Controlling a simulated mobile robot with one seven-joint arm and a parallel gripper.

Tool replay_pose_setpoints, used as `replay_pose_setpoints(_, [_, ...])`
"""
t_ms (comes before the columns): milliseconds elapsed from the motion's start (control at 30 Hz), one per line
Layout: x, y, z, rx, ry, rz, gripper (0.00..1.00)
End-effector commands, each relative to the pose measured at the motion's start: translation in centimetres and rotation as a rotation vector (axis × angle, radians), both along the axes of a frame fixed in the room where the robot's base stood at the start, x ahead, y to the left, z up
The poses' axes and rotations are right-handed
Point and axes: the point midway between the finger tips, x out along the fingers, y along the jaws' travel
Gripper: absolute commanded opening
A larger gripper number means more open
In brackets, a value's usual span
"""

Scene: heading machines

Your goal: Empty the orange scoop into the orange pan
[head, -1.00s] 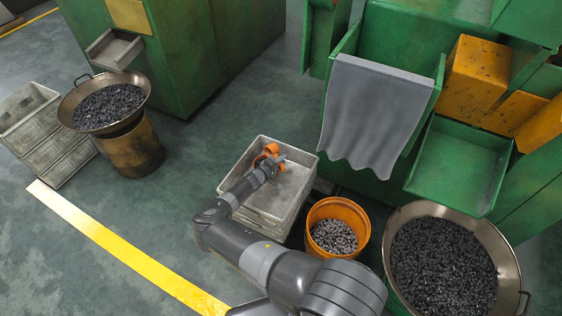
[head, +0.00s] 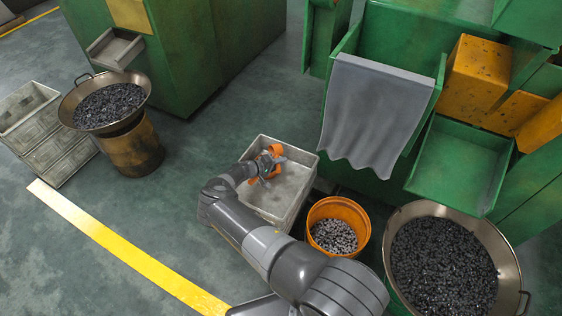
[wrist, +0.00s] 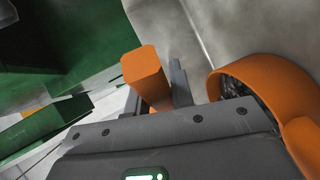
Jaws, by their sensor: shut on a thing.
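My gripper (head: 268,168) is over the grey tray and is shut on the handle of the orange scoop (head: 276,150). In the wrist view the scoop's handle (wrist: 146,72) stands between the fingers, and its round bowl (wrist: 285,90) shows at the right. A strip of dark, lumpy content shows inside the bowl's rim; how much it holds is hidden. The orange pan (head: 360,212) is a round, bucket-like container on the floor, right of the tray and apart from the scoop. Small grey pieces lie in it.
The grey tray (head: 309,172) stands beside the green machine (head: 395,25). A wide metal pan (head: 508,262) of dark pieces is at the lower right, close to the orange pan. Another filled pan (head: 148,88) sits on a drum at the left. Floor between is clear.

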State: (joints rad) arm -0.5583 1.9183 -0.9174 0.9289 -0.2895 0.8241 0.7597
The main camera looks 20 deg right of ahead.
Motion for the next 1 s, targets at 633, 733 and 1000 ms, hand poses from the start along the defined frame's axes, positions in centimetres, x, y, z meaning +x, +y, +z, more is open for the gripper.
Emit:
replay_pose_setpoints(633, [-1.3, 1.9, 1.3, 0.218, 0.010, -0.274, 0.00])
replay_pose_setpoints(733, [-1.3, 1.7, 1.6, 0.297, 0.014, -0.273, 0.00])
replay_pose_setpoints(1000, [-1.3, 1.0, 1.9, 0.529, 0.027, -0.270, 0.00])
